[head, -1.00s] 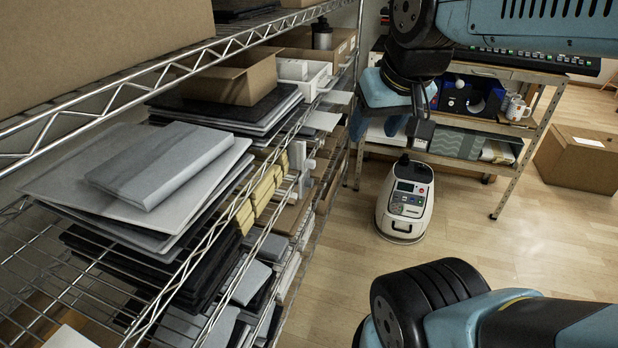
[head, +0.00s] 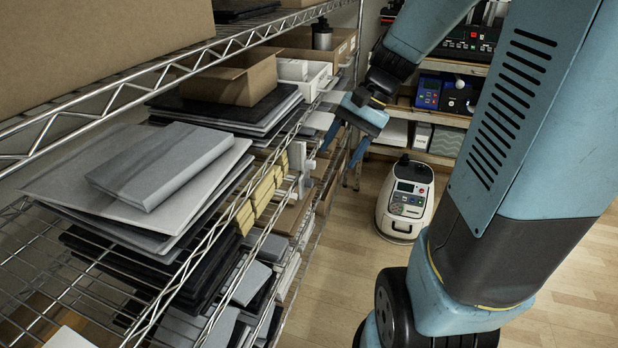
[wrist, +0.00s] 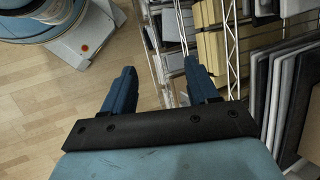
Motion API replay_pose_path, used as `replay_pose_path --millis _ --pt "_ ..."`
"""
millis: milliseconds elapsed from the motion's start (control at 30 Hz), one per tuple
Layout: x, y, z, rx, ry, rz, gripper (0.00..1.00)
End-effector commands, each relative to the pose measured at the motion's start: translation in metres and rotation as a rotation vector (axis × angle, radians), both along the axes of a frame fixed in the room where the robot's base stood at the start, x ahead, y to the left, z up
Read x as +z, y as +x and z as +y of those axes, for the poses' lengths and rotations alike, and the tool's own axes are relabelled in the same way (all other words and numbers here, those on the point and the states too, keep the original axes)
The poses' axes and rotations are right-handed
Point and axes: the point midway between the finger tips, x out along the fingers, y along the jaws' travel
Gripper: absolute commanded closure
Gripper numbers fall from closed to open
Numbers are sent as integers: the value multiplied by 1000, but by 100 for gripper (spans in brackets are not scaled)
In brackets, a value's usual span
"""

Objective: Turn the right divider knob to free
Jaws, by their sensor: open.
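My gripper (head: 344,145) hangs open and empty in front of the shelving rack, with its two blue fingers pointing down and left. In the wrist view my gripper (wrist: 158,68) shows two spread fingers with nothing between them. A white upright fitting (head: 299,158) with small projections stands at the shelf's front edge, left of my gripper and apart from it. I cannot tell whether it carries a divider knob. No knob marked "free" can be made out in either view.
Yellow blocks (head: 266,191) and grey folders (head: 160,163) fill the wire shelf (head: 206,247). A white wheeled machine (head: 405,199) stands on the floor, right of my gripper. A bench with blue devices (head: 428,93) is behind. The wood floor (head: 560,275) is clear at right.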

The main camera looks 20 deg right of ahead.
Motion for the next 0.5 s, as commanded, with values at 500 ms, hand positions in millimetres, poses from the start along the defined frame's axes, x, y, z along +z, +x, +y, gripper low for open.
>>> replay_pose_path --millis 500 --pt "-62 63 -12 -312 353 317 41"
